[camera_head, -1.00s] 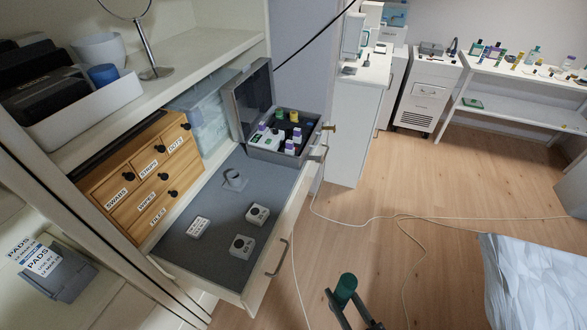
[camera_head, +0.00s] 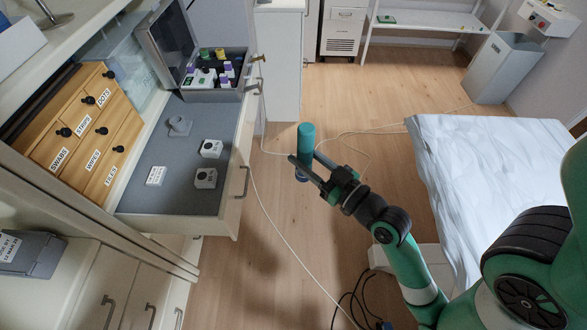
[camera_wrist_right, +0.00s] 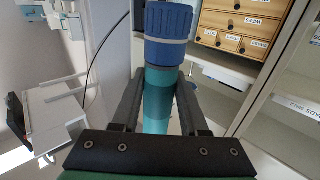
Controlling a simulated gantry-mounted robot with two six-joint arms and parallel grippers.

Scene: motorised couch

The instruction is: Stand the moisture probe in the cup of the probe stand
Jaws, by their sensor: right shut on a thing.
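The moisture probe (camera_head: 306,138) is a teal cylinder, held roughly upright above the floor to the right of the open drawer. In the right wrist view the probe (camera_wrist_right: 158,95) shows a blue end with a pale ring, and its teal body runs between the fingers. My right gripper (camera_head: 305,160) is shut on the probe's body. The probe stand (camera_head: 180,126) looks like a small grey cup on a base, standing on the grey drawer floor near its back. The gripper is apart from it, to its right. My left gripper is not in view.
The open drawer (camera_head: 135,202) also holds two white blocks with dark round tops (camera_head: 208,163), a white label block (camera_head: 156,176) and an open grey case (camera_head: 213,94) with several vials. A wooden drawer box (camera_head: 75,135) stands left. A white-covered couch (camera_head: 480,180) is at right.

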